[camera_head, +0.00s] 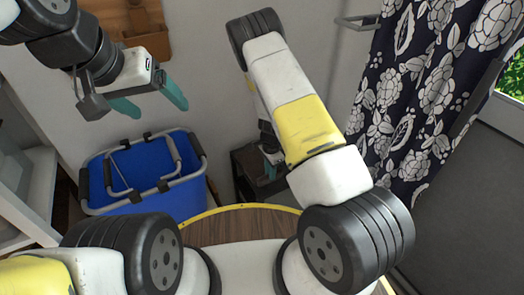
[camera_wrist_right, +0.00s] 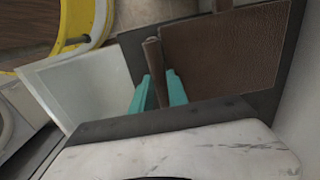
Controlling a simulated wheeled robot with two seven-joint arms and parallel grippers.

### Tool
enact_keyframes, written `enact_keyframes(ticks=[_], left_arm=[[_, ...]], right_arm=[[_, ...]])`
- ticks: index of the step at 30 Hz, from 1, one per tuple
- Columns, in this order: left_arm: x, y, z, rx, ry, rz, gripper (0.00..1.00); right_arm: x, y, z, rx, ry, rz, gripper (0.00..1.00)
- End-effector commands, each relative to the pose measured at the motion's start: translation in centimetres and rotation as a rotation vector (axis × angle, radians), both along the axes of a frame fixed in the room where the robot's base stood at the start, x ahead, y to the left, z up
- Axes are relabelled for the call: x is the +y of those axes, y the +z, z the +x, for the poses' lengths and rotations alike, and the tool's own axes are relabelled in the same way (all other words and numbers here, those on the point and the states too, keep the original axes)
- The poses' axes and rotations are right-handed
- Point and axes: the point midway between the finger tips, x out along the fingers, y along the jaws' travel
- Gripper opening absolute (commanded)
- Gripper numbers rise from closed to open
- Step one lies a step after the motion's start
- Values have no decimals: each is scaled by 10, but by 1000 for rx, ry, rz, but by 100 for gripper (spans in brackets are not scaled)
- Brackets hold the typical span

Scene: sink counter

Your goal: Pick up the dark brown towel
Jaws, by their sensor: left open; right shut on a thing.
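In the right wrist view a dark brown, narrow rolled piece, which looks like the towel (camera_wrist_right: 154,62), stands between the teal fingers of my right gripper (camera_wrist_right: 160,90). The fingers are shut on it. Its lower part is hidden by the fingers and the wrist. In the head view my right gripper (camera_head: 271,165) is low beside the dark stand, partly hidden behind my arm, and the towel cannot be made out there. My left gripper (camera_head: 149,99) is open and empty, above the blue basket.
A blue basket (camera_head: 135,190) with grey handles stands at the left. A dark stand (camera_head: 243,167) is by the wall. In the wrist view a brown textured panel (camera_wrist_right: 225,50) lies right of the towel and a pale panel (camera_wrist_right: 80,85) left. A patterned curtain (camera_head: 420,90) hangs at right.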

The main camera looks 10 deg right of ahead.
Motion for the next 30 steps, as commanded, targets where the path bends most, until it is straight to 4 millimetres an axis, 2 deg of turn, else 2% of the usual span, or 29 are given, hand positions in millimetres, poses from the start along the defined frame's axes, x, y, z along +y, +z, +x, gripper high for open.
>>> enact_keyframes(ticks=[5, 10, 24, 30], left_arm=[[0, 0, 0, 0, 0, 0, 80], [0, 0, 0, 0, 0, 0, 80], [0, 0, 0, 0, 0, 0, 80], [0, 0, 0, 0, 0, 0, 80]], right_arm=[[1, 12, 1, -2, 2, 0, 0], [0, 37, 1, -4, 1, 1, 0], [2, 45, -109, 2, -3, 2, 0], [2, 47, -142, 3, -2, 1, 0]])
